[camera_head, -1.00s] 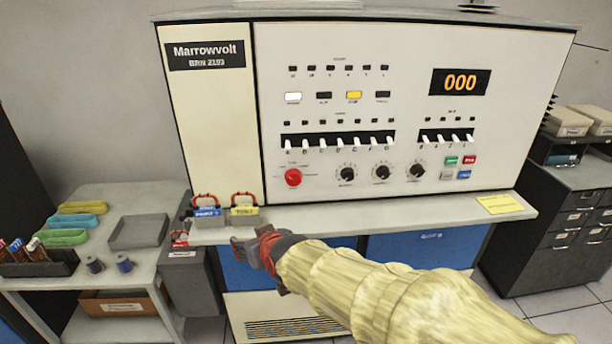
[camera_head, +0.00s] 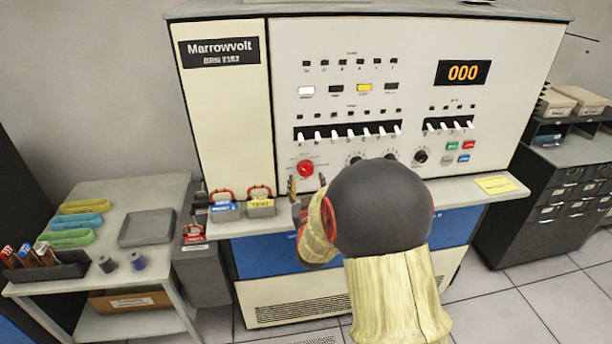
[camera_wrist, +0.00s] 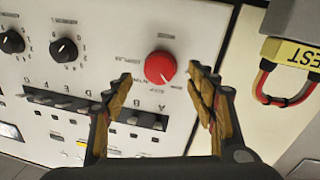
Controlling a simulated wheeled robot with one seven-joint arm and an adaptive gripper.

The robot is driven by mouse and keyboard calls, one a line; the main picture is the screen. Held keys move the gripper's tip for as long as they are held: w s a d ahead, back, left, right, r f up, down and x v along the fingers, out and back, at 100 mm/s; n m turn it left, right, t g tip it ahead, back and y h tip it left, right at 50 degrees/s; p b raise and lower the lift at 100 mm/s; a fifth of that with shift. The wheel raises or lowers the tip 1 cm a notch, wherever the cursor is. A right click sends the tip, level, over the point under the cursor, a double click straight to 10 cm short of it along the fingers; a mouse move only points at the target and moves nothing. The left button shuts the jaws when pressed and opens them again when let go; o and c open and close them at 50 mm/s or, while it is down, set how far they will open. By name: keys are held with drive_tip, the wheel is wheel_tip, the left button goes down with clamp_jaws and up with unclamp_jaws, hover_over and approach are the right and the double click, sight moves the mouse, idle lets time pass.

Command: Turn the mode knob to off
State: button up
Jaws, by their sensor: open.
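The red round knob (camera_head: 305,168) sits at the lower left of the white control panel (camera_head: 420,70). In the wrist view, which is upside down, the red knob (camera_wrist: 160,67) shows a small pale mark near its lower edge. Small labels surround it, too small to read surely. My gripper (camera_wrist: 160,84) is open and empty. Its two fingers stand on either side of the knob in that view, apart from it. In the head view my gripper (camera_head: 305,192) is just below and in front of the knob, partly hidden by my own wrist.
Black knobs (camera_wrist: 63,50) and a row of toggle switches (camera_wrist: 60,101) lie close by. Padlock-like tags, one blue (camera_head: 224,208) and one yellow (camera_head: 261,204), stand on the ledge (camera_head: 232,230) at the left. A display (camera_head: 463,73) reads 000.

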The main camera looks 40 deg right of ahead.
sight(306, 172)
drive_tip(key=shift+x, duration=2.1)
drive_tip(key=c, duration=1.2)
drive_tip(key=shift+o, duration=0.2)
